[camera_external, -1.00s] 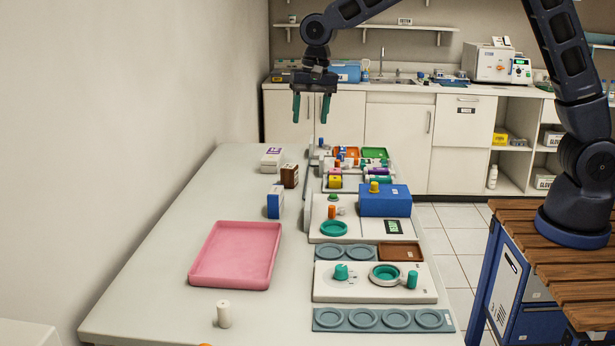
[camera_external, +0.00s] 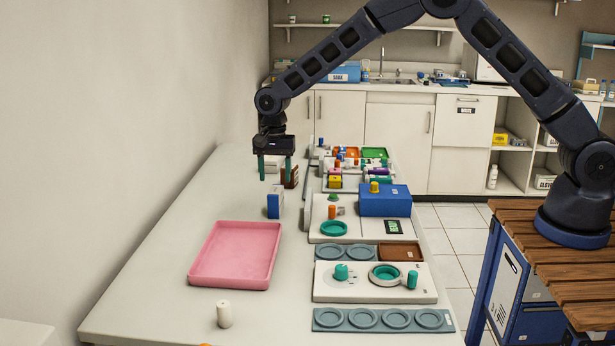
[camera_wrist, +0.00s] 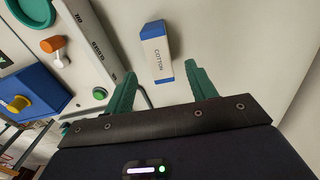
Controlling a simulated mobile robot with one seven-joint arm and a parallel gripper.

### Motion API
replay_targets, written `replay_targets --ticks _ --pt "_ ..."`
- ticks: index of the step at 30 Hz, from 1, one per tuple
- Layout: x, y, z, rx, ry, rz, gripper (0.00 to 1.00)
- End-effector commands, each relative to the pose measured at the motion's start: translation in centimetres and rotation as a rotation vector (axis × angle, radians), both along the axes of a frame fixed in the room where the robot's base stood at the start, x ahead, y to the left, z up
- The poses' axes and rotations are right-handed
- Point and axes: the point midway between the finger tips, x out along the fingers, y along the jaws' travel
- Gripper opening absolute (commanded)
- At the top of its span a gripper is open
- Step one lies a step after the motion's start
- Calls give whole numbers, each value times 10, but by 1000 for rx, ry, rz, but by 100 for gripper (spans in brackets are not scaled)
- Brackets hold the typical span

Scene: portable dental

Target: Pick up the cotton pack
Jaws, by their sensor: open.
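The cotton pack (camera_wrist: 157,58) is a small white box with blue ends, and its white face reads COTTON in the wrist view. In the external view, the cotton pack (camera_external: 274,203) stands upright on the pale table, left of the white devices. My gripper (camera_external: 275,178) is open and empty, pointing down above the table on the far side of the pack. In the wrist view, my gripper's (camera_wrist: 160,75) two green fingers are spread, and the pack lies just beyond their tips, between them in the picture. The pack is apart from the fingers.
A brown box (camera_external: 291,175) is close behind the right finger, with a pale box (camera_external: 271,164) partly hidden behind the gripper. A white device (camera_external: 318,229) and a blue box (camera_external: 385,203) stand to the right. A pink tray (camera_external: 236,284) lies nearer the camera. The table left of the pack is clear.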

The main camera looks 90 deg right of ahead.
Motion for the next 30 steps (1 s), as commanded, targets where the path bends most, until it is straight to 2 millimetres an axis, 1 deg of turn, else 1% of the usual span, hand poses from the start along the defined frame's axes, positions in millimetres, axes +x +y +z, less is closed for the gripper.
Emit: replay_targets --ticks 1,4,6,11,13,21,24,30 --pt "-1 0 -8 1 3 0 56" --pt "-1 0 -23 0 2 0 56" --pt "-1 1 -30 0 2 1 56" --pt "0 1 -37 0 0 1 56" --pt "-1 1 -43 0 1 1 56" --pt "-1 2 -78 1 2 2 56" --pt "0 2 -84 0 0 2 56" --pt "0 2 -85 0 -1 2 56"
